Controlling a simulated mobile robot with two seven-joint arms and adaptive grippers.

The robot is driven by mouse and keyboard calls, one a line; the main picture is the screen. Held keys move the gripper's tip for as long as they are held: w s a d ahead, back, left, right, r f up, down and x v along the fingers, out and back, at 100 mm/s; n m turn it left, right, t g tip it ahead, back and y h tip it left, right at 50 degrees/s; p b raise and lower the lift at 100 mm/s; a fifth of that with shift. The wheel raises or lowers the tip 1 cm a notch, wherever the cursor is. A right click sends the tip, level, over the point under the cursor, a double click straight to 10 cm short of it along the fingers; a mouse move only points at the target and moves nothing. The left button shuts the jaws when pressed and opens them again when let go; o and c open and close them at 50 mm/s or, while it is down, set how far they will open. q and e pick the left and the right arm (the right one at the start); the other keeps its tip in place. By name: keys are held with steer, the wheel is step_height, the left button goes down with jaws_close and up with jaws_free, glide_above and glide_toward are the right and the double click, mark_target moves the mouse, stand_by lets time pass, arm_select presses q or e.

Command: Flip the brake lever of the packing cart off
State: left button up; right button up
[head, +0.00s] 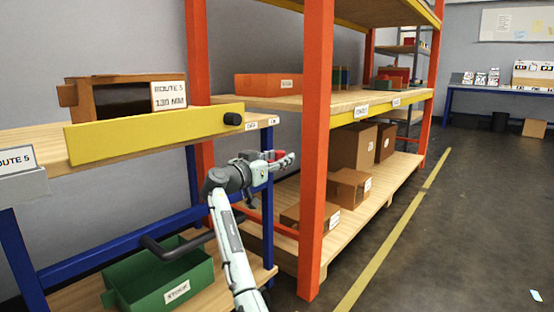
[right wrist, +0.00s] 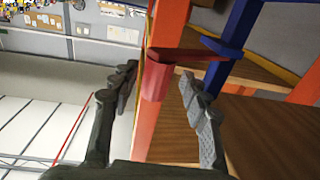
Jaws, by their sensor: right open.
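The packing cart (head: 110,145) stands at the left in the head view, with a wooden top, blue legs and a yellow front board. A red lever (right wrist: 157,82), seemingly its brake lever, juts from a blue part of the frame in the right wrist view. A bit of red also shows at the gripper in the head view. My right gripper (head: 284,161) is at the cart's right end, below the top. Its jaws (right wrist: 160,95) are open, with the lever's end appearing between them; contact cannot be told. My left gripper is out of view.
An orange-posted shelf rack (head: 316,150) with boxes stands close to the right of my right gripper. A green bin (head: 165,280) sits on the cart's lower shelf, with a dark bar above it.

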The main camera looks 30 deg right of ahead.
steer(key=v, duration=1.2)
